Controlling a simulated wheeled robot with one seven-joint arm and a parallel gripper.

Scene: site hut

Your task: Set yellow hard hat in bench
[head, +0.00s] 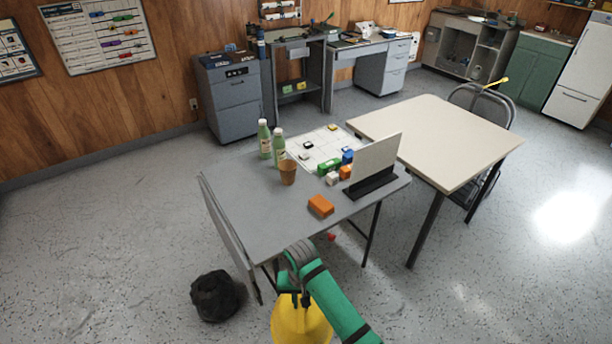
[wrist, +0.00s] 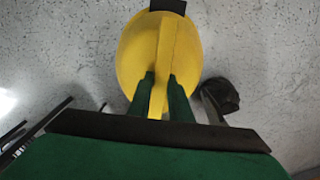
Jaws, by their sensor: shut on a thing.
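The yellow hard hat (head: 300,322) is at the bottom of the head view, below my gripper (head: 297,294). In the wrist view the yellow hard hat (wrist: 137,62) fills the top middle, and the two green fingers of my gripper (wrist: 160,78) are shut on its raised centre ridge. The hat hangs over the floor, in front of the grey table. I cannot tell for sure which piece is the bench. A grey workbench (head: 296,50) with an open lower shelf stands at the back wall, and another open-fronted unit (head: 458,48) stands at the back right.
The grey table (head: 240,205) holds bottles, a cup, an orange block (head: 321,206) and an upright panel (head: 375,160). A cream table (head: 440,135) and a chair adjoin on the right. A black bag (head: 215,296) lies on the floor at left. Floor at far left is clear.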

